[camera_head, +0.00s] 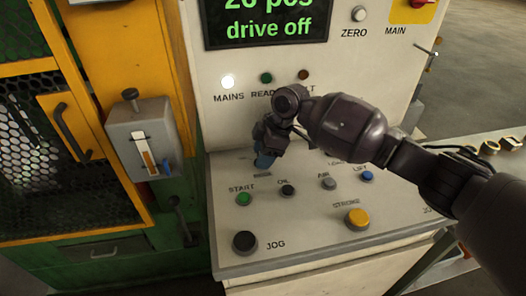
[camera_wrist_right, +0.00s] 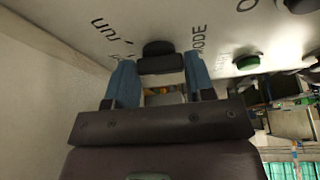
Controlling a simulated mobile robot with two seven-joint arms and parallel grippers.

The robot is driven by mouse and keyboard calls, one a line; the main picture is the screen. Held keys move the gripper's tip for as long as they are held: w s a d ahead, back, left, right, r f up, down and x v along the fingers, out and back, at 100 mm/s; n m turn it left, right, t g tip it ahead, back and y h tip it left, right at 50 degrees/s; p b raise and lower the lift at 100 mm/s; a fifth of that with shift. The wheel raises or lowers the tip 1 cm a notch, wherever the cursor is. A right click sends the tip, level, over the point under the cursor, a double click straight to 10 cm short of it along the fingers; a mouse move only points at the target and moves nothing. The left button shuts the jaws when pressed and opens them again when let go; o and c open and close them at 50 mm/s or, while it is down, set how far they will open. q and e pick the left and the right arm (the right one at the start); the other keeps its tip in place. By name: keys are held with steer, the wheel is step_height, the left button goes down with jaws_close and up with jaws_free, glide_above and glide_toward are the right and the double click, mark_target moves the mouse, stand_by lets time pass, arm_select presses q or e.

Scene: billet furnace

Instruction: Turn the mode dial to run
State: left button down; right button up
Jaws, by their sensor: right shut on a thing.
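The mode dial (camera_wrist_right: 158,56) is a small black knob on the console's sloped panel. In the head view my right gripper (camera_head: 265,158) reaches down to the panel's upper left, and the dial is hidden behind the fingers. Which mark the dial points to cannot be told. My left gripper is not in view.
The console panel (camera_head: 290,215) carries a green START button (camera_head: 243,199), several other buttons, a black JOG knob (camera_head: 245,242) and a yellow STROKE button (camera_head: 357,218). The display (camera_head: 266,22) reads "drive off". The MAINS lamp (camera_head: 228,81) is lit white. A yellow and green fenced machine stands at left.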

steer(key=m+p, duration=0.1)
steer(key=p, duration=0.1)
steer(key=m+t+p, duration=0.1)
steer(key=m+p, duration=0.1)
steer(key=p, duration=0.1)
steer(key=m+t+p, duration=0.1)
steer(key=m+p, duration=0.1)
steer(key=shift+s+r+p, duration=0.2)
steer(key=shift+s+p, duration=0.05)
steer(key=shift+p, duration=0.1)
steer(key=shift+m+h+p, duration=0.3)
steer(key=shift+m+p, duration=0.05)
steer(key=shift+m, duration=0.15)
steer(key=shift+a+f+m+t+p, duration=0.1)
steer(key=shift+f+m+t+p, duration=0.1)
steer(key=shift+m+t+p, duration=0.65)
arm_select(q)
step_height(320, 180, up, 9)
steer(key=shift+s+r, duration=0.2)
arm_select(e)
steer(key=shift+m+g, duration=0.25)
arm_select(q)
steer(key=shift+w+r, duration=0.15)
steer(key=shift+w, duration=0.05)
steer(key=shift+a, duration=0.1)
arm_select(e)
steer(key=o, duration=0.9)
steer(key=shift+r, duration=0.1)
